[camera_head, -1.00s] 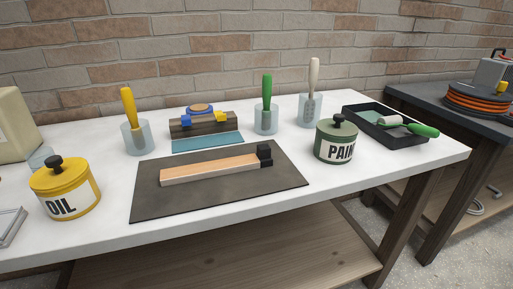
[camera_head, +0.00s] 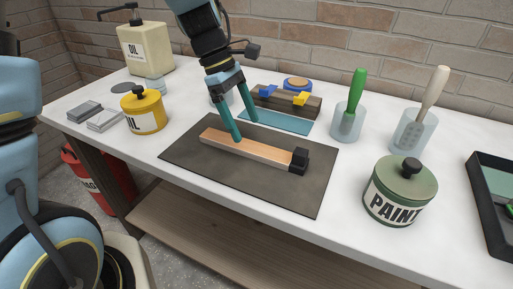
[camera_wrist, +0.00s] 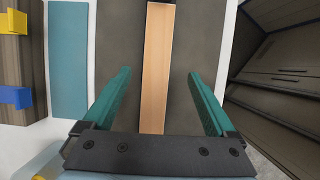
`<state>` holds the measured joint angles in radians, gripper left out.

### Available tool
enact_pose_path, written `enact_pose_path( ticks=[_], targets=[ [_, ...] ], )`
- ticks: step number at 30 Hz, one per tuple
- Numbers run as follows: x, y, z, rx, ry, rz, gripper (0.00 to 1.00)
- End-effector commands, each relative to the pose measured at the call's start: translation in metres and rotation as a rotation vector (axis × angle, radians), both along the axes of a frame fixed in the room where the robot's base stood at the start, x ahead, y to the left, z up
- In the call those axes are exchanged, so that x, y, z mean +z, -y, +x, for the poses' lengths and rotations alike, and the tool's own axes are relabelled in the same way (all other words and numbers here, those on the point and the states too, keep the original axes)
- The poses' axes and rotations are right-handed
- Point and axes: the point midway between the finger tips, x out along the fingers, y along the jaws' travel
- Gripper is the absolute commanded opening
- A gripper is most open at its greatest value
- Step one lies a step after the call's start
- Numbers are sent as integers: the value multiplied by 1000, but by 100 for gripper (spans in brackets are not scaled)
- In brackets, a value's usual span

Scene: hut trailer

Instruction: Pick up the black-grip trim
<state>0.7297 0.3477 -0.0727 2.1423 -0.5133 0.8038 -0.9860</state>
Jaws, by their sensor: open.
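The black-grip trim is a light wooden strip (camera_head: 240,147) with a black block (camera_head: 299,160) at its right end, lying on a dark mat (camera_head: 205,172). My gripper (camera_head: 246,131) is open, with teal fingers pointing down over the strip's left half, away from the black block. In the wrist view the strip (camera_wrist: 157,50) runs between the two spread fingers (camera_wrist: 160,75), with a gap on each side. The black block does not show in the wrist view. I cannot tell whether the fingertips touch the mat.
A teal strip (camera_head: 282,121) and a dark wooden block with clamps (camera_head: 283,105) lie behind the mat. A green paint can (camera_head: 400,190) stands to the right, a yellow oil can (camera_head: 143,110) to the left. Brush cups stand at the back right.

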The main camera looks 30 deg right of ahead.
Motion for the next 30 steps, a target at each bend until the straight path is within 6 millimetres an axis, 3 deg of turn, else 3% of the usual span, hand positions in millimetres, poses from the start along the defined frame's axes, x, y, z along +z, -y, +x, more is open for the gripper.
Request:
enact_pose_path(
  ticks=[8, 18, 26, 30],
  targets=[
    [-20, 5, -6, -2, -1, 2, 91],
    [-58, 15, -14, -1, 1, 1, 91],
    [-61, 16, -15, -1, 2, -1, 91],
    [-61, 16, -15, -1, 3, 0, 76]
  ],
)
